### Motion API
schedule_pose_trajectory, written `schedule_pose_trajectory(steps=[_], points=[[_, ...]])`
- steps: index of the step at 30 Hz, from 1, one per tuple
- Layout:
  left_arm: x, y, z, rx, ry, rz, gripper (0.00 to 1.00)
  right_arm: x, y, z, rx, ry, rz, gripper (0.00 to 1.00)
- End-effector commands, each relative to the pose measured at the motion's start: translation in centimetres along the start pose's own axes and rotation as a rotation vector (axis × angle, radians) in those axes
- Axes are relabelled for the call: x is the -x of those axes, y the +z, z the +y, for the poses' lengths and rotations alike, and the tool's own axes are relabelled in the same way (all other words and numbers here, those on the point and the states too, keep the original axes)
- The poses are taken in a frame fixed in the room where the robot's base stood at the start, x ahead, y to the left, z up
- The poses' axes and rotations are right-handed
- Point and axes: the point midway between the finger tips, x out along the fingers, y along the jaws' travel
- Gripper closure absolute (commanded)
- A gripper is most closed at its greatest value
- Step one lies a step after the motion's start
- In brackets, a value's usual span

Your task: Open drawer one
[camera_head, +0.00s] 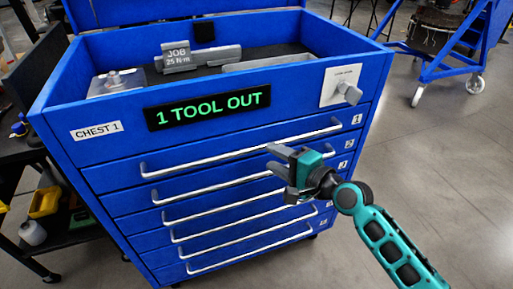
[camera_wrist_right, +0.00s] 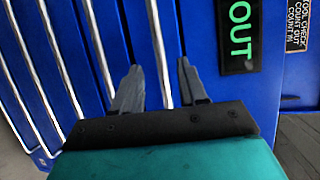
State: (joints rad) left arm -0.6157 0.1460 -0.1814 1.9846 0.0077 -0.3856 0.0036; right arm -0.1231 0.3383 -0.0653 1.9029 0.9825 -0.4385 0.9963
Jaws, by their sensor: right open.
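Drawer one (camera_head: 112,178) is the top drawer of the blue tool chest, marked with a "1" label (camera_head: 357,120) at its right end. It looks shut, flush with the drawers below. Its long silver handle (camera_head: 215,156) runs across its front and shows as the rightmost bar in the wrist view (camera_wrist_right: 158,45). My right gripper (camera_head: 273,158) is open in front of the chest, near the right half of this handle. In the wrist view its two grey fingers (camera_wrist_right: 159,68) appear on either side of the handle; I cannot tell how deep they reach. My left gripper is out of view.
Several more drawers with silver handles (camera_head: 240,200) lie close below. A "1 TOOL OUT" sign (camera_head: 208,107) and a panel with a grey knob (camera_head: 345,90) sit above. A dark cart (camera_head: 75,235) stands at the left. The floor (camera_head: 440,170) at the right is clear.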

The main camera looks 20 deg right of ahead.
Motion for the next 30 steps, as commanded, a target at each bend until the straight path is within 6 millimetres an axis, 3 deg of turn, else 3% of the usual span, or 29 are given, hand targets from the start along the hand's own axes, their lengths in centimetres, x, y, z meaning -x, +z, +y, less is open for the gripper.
schedule_pose_trajectory(steps=[6,12,24,30], points=[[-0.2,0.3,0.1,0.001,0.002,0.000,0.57,-4.1,-0.1,0.1,0.000,-0.001,0.001,0.58],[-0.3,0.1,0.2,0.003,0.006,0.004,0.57,-6.4,-0.1,0.1,0.001,0.000,0.001,0.58],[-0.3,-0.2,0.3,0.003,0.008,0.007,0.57,-7.1,0.0,0.1,0.002,0.001,0.001,0.58],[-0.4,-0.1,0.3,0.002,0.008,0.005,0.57,-7.0,0.0,0.1,0.002,0.001,0.001,0.76]])
